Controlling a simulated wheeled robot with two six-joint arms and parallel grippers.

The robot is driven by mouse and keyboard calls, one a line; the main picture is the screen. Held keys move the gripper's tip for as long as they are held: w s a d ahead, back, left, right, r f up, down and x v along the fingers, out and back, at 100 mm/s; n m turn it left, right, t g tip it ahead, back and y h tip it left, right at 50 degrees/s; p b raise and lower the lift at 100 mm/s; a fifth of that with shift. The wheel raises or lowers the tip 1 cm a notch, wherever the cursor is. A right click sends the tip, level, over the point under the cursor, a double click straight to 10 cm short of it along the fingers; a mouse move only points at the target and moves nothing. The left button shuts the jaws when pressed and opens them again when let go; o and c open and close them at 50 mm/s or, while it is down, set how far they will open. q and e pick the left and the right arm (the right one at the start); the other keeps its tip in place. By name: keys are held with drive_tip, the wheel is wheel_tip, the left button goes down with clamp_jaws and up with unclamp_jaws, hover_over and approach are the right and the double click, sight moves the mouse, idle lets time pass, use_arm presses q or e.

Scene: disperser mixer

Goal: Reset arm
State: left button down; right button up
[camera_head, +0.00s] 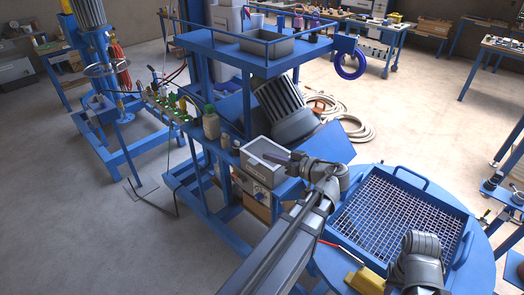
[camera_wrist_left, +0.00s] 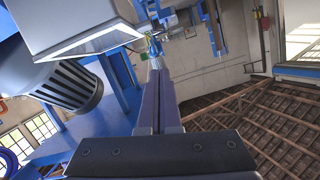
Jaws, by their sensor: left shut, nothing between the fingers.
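My left arm (camera_head: 285,240) reaches in from the bottom of the head view and bends at a grey joint. My left gripper (camera_head: 272,156) points left at its end, over or beside a grey open box (camera_head: 257,172); the exact height is hard to judge. In the left wrist view the two long dark fingers (camera_wrist_left: 158,82) lie together, shut and empty. A grey part of my other arm (camera_head: 418,262) shows at the lower right of the head view; its gripper is not in view.
A blue wire-mesh tray (camera_head: 455,213) sits on a round blue table (camera_head: 482,278), right of my left arm. A blue rack (camera_head: 226,52) with a grey motor (camera_head: 282,105) stands behind the gripper. Open floor (camera_head: 80,230) lies left.

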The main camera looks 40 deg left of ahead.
use_arm(q)
drive_tip(key=shift+v, duration=1.75)
drive_tip(key=shift+s, duration=0.2)
drive_tip(key=s+d+f+m+t+h, duration=0.1)
drive_tip(key=d+f+m+h, duration=0.5)
drive_tip(key=d+f+m, duration=0.45)
drive_tip(key=s+d+f+m+h, duration=0.2)
drive_tip(key=d, duration=0.5)
drive_tip(key=s+d+f+m+g+h, duration=0.1)
drive_tip(key=s+d+f+m+h, duration=0.1)
drive_tip(key=d, duration=0.5)
drive_tip(key=s+d+f+m+h, duration=0.3)
drive_tip(key=d+m+h, duration=0.1)
drive_tip(key=d, duration=0.3)
drive_tip(key=shift+f+b, duration=0.2)
drive_tip(key=shift+b, duration=0.15)
drive_tip(key=shift+d, duration=0.1)
